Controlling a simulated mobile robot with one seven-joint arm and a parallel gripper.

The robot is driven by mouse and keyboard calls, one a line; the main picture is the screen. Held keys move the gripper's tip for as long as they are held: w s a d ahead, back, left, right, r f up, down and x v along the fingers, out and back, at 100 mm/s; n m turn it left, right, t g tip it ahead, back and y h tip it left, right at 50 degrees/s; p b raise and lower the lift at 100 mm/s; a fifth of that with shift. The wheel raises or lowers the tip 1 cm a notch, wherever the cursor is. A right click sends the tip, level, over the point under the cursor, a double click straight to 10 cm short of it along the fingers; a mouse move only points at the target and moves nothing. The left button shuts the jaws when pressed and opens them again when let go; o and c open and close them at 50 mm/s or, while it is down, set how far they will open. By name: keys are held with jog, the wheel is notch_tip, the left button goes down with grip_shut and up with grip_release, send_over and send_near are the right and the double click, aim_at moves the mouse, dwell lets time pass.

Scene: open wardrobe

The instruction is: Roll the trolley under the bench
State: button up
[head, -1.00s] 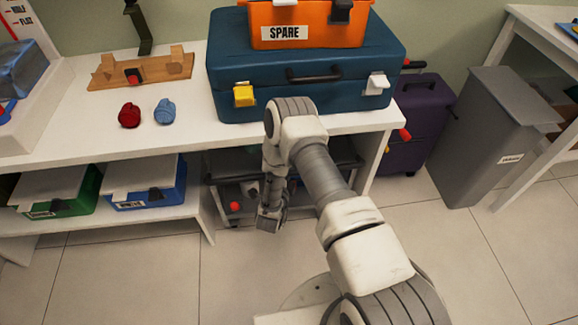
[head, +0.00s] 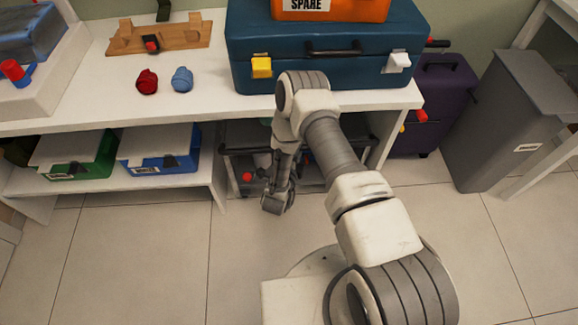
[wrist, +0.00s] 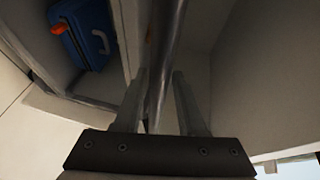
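The dark trolley (head: 238,152) shows in the head view in the right bay under the white bench (head: 200,105). It has a black rail along its top and a red knob low on its left. My arm hides much of its middle. My gripper (wrist: 160,75) reaches down in front of that bay. In the wrist view its two fingers stand apart, with a dark round bar (wrist: 167,45) running between them. A gap shows beside the bar, so the fingers do not look closed on it. I cannot tell for sure whether the bar belongs to the trolley.
A blue case (head: 290,40) with an orange box (head: 345,8) on it stands on the bench. Green (head: 75,155) and blue (head: 160,150) boxes sit on the lower shelf at left. A purple suitcase (head: 440,95) and grey bin (head: 495,125) stand at right. The front floor is clear.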

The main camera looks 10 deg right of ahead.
jog(key=p+v, duration=0.3)
jog(key=v, duration=1)
jog(key=shift+r, duration=0.2)
jog(key=shift+s+a, duration=0.1)
jog(key=shift+s, duration=0.15)
